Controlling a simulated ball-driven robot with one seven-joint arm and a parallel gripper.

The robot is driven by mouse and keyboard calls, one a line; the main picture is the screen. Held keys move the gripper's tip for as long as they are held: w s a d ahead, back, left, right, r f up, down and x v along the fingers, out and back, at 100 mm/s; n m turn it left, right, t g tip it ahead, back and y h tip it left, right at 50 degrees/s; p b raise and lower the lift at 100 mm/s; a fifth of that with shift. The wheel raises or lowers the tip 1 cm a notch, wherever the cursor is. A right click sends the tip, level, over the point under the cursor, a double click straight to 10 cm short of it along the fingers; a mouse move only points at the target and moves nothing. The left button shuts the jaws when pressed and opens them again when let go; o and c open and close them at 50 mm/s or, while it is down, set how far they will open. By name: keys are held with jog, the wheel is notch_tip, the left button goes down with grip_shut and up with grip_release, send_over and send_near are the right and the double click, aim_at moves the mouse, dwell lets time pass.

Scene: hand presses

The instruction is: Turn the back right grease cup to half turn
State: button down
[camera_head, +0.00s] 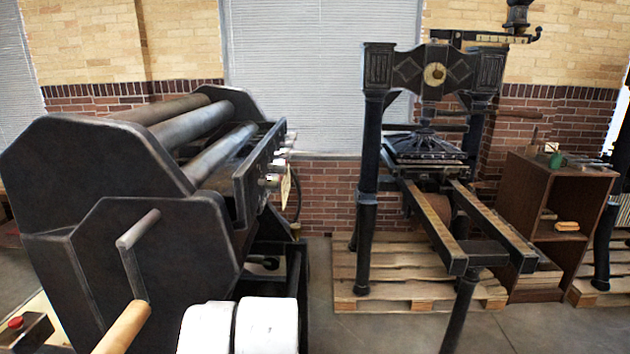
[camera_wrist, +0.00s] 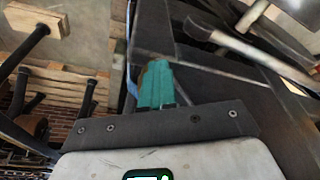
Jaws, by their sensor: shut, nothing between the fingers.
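A large dark roller press (camera_head: 130,215) fills the left of the head view, with several grey rollers between its side frames. Small metal knobs (camera_head: 270,181) stick out along its right-hand beam. I cannot tell which, if any, is the back right grease cup, or how far it is turned. My gripper (camera_wrist: 156,72) shows in the wrist view as two teal fingers side by side, shut and empty. It is not seen in the head view. No grease cup is clear in the wrist view.
A tall dark hand press (camera_head: 376,150) stands on a wooden pallet (camera_head: 385,290). A brown cabinet (camera_head: 522,195) at right carries tools and a green item (camera_head: 556,160). A wooden handle (camera_head: 122,328) juts out at the front left. Grey floor (camera_head: 375,333) is open between the presses.

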jog(key=shift+w+r, duration=0.15)
jog(key=shift+r, duration=0.25)
jog(key=p+v, duration=0.5)
jog(key=shift+a+r, duration=0.25)
jog(key=shift+w+d, duration=0.1)
